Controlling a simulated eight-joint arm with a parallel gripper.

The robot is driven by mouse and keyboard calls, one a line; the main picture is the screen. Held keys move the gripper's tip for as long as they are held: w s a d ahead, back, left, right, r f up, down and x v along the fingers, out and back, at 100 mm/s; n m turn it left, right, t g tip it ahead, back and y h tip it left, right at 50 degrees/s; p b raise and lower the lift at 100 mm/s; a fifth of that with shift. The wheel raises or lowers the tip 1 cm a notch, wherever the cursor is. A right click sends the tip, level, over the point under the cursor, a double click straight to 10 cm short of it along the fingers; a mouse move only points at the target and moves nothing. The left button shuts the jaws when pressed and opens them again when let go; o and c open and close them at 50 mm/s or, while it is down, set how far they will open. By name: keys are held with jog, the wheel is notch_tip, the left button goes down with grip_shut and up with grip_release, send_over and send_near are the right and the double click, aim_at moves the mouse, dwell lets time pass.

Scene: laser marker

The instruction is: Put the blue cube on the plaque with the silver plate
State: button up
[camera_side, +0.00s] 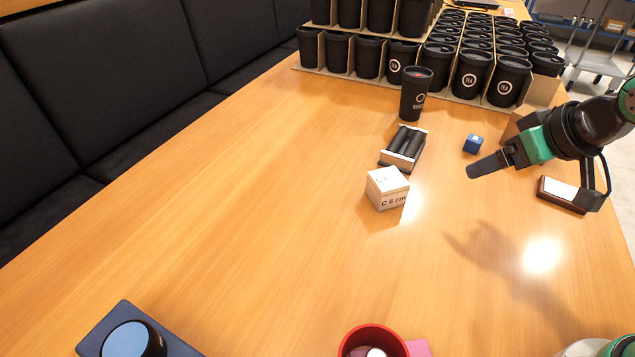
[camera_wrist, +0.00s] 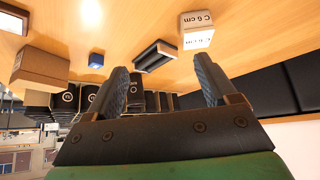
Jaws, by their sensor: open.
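The small blue cube (camera_side: 473,143) sits on the wooden table, just beyond my gripper's fingertips in the side view. It also shows in the wrist view (camera_wrist: 96,60), left of my fingers. The plaque with the silver plate (camera_side: 562,190) is a dark wooden block with a bright plate on top, lying at the right, partly behind my arm. Its pale plate seems to show at the top left corner of the wrist view (camera_wrist: 12,20). My gripper (camera_side: 474,170) is open and empty, above the table. In the wrist view (camera_wrist: 161,80) its two fingers stand wide apart.
A white box (camera_side: 387,188) marked "C 6 cm" and a holder with black rollers (camera_side: 404,146) stand left of the cube. A black cup (camera_side: 415,95) stands behind. A brown box (camera_wrist: 40,68) is near the cube. Crates of black cups (camera_side: 440,60) fill the back. The table's left is clear.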

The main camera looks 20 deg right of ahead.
jog(key=w+d+r+n+g, duration=0.1)
jog(key=w+d+r, duration=0.15)
jog(key=w, duration=0.35)
jog(key=n+g+y, duration=0.2)
jog(key=n, duration=0.3)
send_over(476, 138)
jog(key=s, duration=0.2)
jog(key=f, duration=1.1)
jog(key=shift+d, duration=0.35)
jog(key=shift+w+d+f, duration=0.1)
jog(key=shift+w+f, duration=0.05)
jog(key=shift+f, duration=0.1)
jog(key=shift+x, duration=2.65)
grip_shut()
jog(key=shift+r, duration=0.1)
